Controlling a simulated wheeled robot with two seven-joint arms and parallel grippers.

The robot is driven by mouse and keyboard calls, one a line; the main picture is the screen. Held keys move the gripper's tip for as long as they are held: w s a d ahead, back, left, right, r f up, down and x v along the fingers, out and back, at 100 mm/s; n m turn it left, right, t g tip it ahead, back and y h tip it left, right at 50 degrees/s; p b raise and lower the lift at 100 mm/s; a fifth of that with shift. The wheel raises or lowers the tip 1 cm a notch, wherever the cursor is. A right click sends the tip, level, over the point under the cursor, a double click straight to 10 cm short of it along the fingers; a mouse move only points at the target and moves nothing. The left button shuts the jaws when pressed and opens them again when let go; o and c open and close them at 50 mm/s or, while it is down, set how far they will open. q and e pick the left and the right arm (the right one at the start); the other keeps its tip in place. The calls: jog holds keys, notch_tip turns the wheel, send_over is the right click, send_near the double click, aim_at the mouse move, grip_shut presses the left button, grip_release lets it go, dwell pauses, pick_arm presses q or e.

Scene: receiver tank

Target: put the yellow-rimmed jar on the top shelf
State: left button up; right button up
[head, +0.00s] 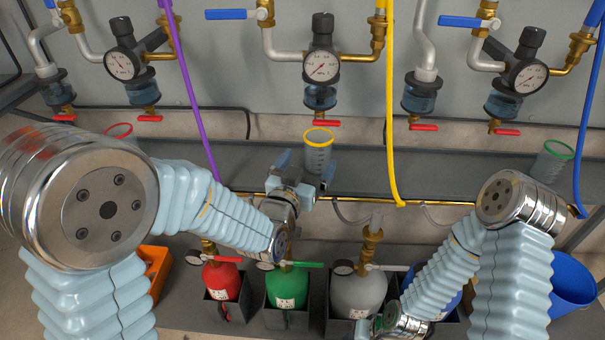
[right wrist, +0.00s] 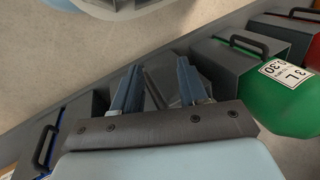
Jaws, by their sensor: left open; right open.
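The yellow-rimmed jar (head: 318,150) is clear, with a bright yellow rim, and stands upright on the long grey shelf (head: 440,168) below the middle gauge. My left gripper (head: 306,168) is open at the jar's near side, with one blue finger left of it and the other overlapping its lower right. I cannot tell whether the jar is between the fingers or just beyond them; its base is partly hidden. My right gripper (right wrist: 158,88) is open and empty in the right wrist view, above the floor and the dark tank holders.
A red-rimmed jar (head: 119,131) and a green-rimmed jar (head: 554,160) stand farther along the shelf. Purple (head: 190,90), yellow (head: 391,110) and blue (head: 586,120) hoses hang in front of it. Red (head: 222,279), green (head: 288,287) and grey (head: 357,292) tanks stand below.

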pick_arm(q)
jog(key=shift+v, duration=1.55)
jog(key=shift+c, duration=0.2)
dwell(0.5)
